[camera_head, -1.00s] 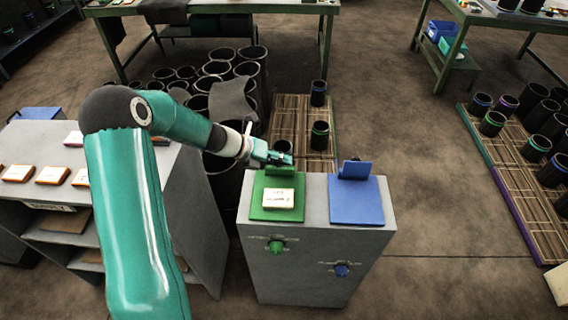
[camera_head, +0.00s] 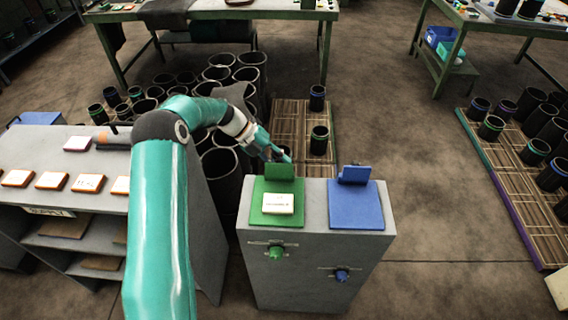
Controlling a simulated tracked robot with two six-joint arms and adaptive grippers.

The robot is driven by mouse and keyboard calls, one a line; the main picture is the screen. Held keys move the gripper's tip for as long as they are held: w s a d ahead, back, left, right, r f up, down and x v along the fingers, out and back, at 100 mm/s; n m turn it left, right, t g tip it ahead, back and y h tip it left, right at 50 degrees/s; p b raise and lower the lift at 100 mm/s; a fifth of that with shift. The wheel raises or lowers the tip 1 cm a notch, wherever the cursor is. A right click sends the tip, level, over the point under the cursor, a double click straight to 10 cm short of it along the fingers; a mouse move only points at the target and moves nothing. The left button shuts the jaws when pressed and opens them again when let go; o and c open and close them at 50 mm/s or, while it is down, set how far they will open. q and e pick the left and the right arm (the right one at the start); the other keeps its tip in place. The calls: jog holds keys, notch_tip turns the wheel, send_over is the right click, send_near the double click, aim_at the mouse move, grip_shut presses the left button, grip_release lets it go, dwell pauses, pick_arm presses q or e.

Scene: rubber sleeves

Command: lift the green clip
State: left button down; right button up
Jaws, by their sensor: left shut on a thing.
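The green clip (camera_head: 279,171) stands up at the back edge of a green board (camera_head: 266,218), on the left half of the grey cabinet's top. A white label card (camera_head: 278,203) lies on that board. My left gripper (camera_head: 284,157) reaches in from behind and left, at the clip's top edge. It is shut on the clip; its fingertips are small and partly hidden behind the clip. My right gripper is not in view.
A blue board (camera_head: 357,207) with its own blue clip (camera_head: 354,175) lies to the right on the grey cabinet (camera_head: 315,262). Black sleeves (camera_head: 228,88) crowd the floor behind. A shelf (camera_head: 60,190) with small cards stands at left.

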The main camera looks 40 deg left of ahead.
pick_arm(q)
jog(key=shift+w+a+r, duration=0.15)
jog(key=shift+w, duration=0.05)
jog(key=c, duration=1.2)
grip_release()
jog(key=o, duration=0.3)
jog(key=shift+w, duration=0.1)
jog(key=v, duration=1.1)
jog(key=shift+s+a+r, duration=0.15)
jog(key=shift+s+a, duration=0.1)
jog(key=shift+a, duration=0.05)
